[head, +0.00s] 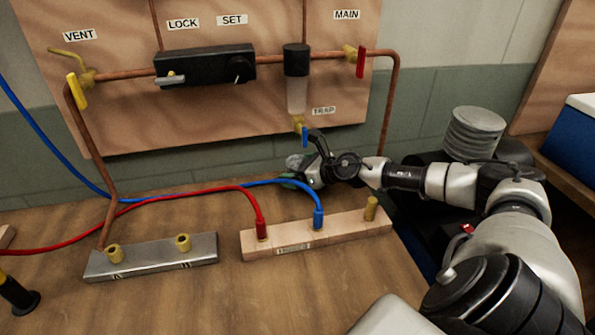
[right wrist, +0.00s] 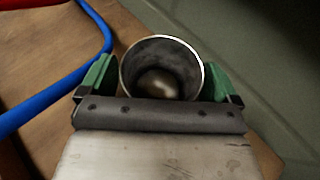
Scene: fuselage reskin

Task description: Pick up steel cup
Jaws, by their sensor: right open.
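The steel cup (right wrist: 162,45) is a round, open-topped grey metal cup, seen from above in the right wrist view. It stands between the two green-padded fingers of my right gripper (right wrist: 160,72), which is open around it. Narrow gaps or light contact at its sides are hard to tell apart. In the head view my right gripper (head: 297,177) is at the back of the wooden bench, below the trap. A small grey part of the cup (head: 295,160) shows there; the rest is hidden by the gripper.
The wooden bench (head: 330,290) has free room in front. A wooden block with fittings (head: 281,245) and a metal block (head: 150,262) stand on it. Red (head: 180,194) and blue (head: 65,162) hoses cross nearby. The pipe panel (head: 220,110) rises behind.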

